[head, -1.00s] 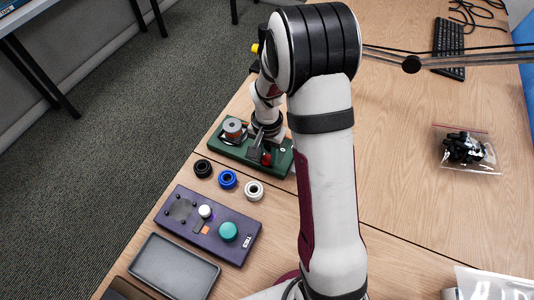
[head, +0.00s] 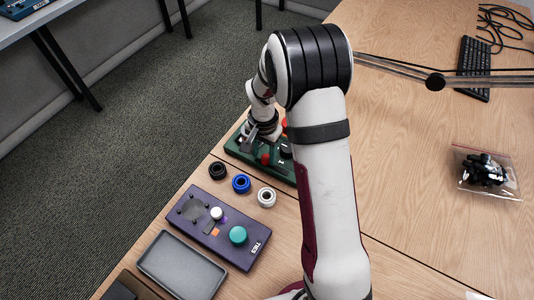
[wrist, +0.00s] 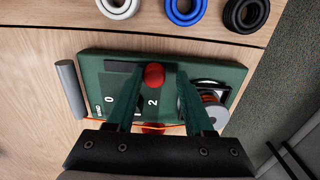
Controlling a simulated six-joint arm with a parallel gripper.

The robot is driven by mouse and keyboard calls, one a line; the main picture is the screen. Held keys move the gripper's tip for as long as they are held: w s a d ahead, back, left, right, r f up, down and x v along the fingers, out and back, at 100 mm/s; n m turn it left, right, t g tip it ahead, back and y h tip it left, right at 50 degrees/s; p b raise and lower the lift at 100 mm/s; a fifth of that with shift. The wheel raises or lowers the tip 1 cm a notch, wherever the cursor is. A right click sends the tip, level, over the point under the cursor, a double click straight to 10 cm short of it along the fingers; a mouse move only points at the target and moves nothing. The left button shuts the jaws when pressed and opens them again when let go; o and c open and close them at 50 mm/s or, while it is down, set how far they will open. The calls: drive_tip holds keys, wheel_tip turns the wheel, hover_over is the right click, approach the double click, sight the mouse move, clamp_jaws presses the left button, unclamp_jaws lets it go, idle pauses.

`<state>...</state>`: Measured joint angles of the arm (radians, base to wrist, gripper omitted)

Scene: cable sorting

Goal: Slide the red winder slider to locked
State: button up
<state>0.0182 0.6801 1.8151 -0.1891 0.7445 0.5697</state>
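The red slider knob (wrist: 154,75) stands on the green winder board (wrist: 232,77) in the wrist view, at the end of a dark patch and near a "2" mark. My gripper (wrist: 158,72) has its two green fingers apart, one on each side of the knob. The knob is closer to the left finger; I cannot tell whether they touch. In the head view my gripper (head: 252,142) is low over the green board (head: 235,150), with the red knob (head: 265,158) beside it. The spool (wrist: 213,97) is right of the fingers. I cannot read a locked mark.
A grey cylinder (wrist: 68,88) lies at the board's left end. White (head: 266,197), blue (head: 241,184) and black (head: 217,170) rings lie nearby. A purple box (head: 187,218) and grey tray (head: 152,255) are nearer me. An orange cord (wrist: 100,122) crosses the board.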

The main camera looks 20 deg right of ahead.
sight(264, 157)
drive_tip(key=shift+o, duration=0.8)
drive_tip(key=shift+d, duration=0.1)
wheel_tip(264, 157, up, 16)
drive_tip(key=shift+s+f, duration=0.1)
drive_tip(key=s+a+n+y, duration=0.1)
drive_tip(key=s+a, duration=0.1)
drive_tip(key=s, duration=1.1)
drive_tip(key=s+a+r+n, duration=0.1)
drive_tip(key=s+a+n, duration=0.1)
drive_tip(key=s, duration=1.2)
drive_tip(key=shift+s+a+r+y, duration=0.15)
drive_tip(key=shift+s+r+y, duration=0.15)
drive_tip(key=shift+y, duration=0.1)
